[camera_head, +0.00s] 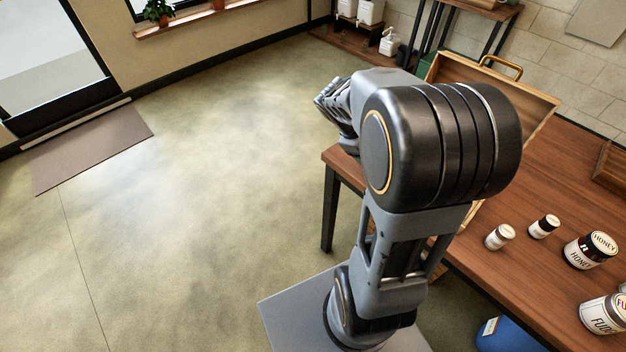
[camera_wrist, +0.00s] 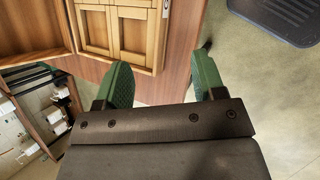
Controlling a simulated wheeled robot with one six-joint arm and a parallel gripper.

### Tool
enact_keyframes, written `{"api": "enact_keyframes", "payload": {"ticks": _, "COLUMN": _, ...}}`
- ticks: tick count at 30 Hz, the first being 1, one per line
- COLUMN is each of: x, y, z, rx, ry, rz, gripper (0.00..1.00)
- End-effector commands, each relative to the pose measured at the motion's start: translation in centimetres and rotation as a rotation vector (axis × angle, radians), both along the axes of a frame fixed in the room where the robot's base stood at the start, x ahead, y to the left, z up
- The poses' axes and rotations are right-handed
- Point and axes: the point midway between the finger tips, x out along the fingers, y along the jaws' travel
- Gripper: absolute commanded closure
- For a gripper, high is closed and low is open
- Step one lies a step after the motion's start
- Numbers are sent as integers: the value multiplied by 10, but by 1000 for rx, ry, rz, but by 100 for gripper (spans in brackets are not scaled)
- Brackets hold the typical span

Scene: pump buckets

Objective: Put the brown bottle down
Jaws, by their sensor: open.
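I see no brown bottle that I can make out in either view. My gripper (camera_wrist: 163,80) is open in the wrist view, its two green fingers wide apart with nothing between them. Behind the fingers lies a reddish-brown wooden surface. In the head view my gripper (camera_head: 334,108) is at the far end of my arm, near the table's far left corner and partly hidden by the arm.
The wooden table (camera_head: 555,180) holds a wooden case (camera_head: 535,105) with a brass handle, two small jars (camera_head: 499,237) (camera_head: 544,226), a honey jar (camera_head: 590,250) and a larger jar (camera_head: 603,315). A blue container (camera_head: 505,336) stands below.

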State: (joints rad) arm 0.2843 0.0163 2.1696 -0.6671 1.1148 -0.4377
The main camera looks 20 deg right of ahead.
Motion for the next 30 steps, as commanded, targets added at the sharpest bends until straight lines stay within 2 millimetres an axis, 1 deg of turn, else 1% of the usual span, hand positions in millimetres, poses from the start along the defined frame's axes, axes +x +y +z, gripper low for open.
{"api": "enact_keyframes", "payload": {"ticks": 1, "x": -5, "y": 30, "z": 5, "rx": 62, "ry": -116, "rz": -45, "gripper": 37}}
{"api": "enact_keyframes", "payload": {"ticks": 3, "x": -13, "y": 67, "z": 8, "rx": 160, "ry": -252, "rz": -121, "gripper": 37}}
{"api": "enact_keyframes", "payload": {"ticks": 6, "x": -23, "y": 110, "z": 11, "rx": 297, "ry": -405, "rz": -227, "gripper": 37}}
{"api": "enact_keyframes", "payload": {"ticks": 9, "x": -32, "y": 142, "z": 15, "rx": 413, "ry": -506, "rz": -314, "gripper": 37}}
{"api": "enact_keyframes", "payload": {"ticks": 12, "x": -39, "y": 163, "z": 17, "rx": 496, "ry": -565, "rz": -377, "gripper": 37}}
{"api": "enact_keyframes", "payload": {"ticks": 13, "x": -40, "y": 167, "z": 17, "rx": 513, "ry": -577, "rz": -392, "gripper": 37}}
{"api": "enact_keyframes", "payload": {"ticks": 15, "x": -43, "y": 185, "z": 18, "rx": 544, "ry": -594, "rz": -414, "gripper": 37}}
{"api": "enact_keyframes", "payload": {"ticks": 18, "x": -44, "y": 190, "z": 18, "rx": 561, "ry": -603, "rz": -429, "gripper": 37}}
{"api": "enact_keyframes", "payload": {"ticks": 26, "x": -44, "y": 189, "z": 19, "rx": 560, "ry": -603, "rz": -431, "gripper": 37}}
{"api": "enact_keyframes", "payload": {"ticks": 29, "x": -44, "y": 189, "z": 27, "rx": 561, "ry": -606, "rz": -429, "gripper": 37}}
{"api": "enact_keyframes", "payload": {"ticks": 30, "x": -44, "y": 189, "z": 33, "rx": 561, "ry": -609, "rz": -428, "gripper": 37}}
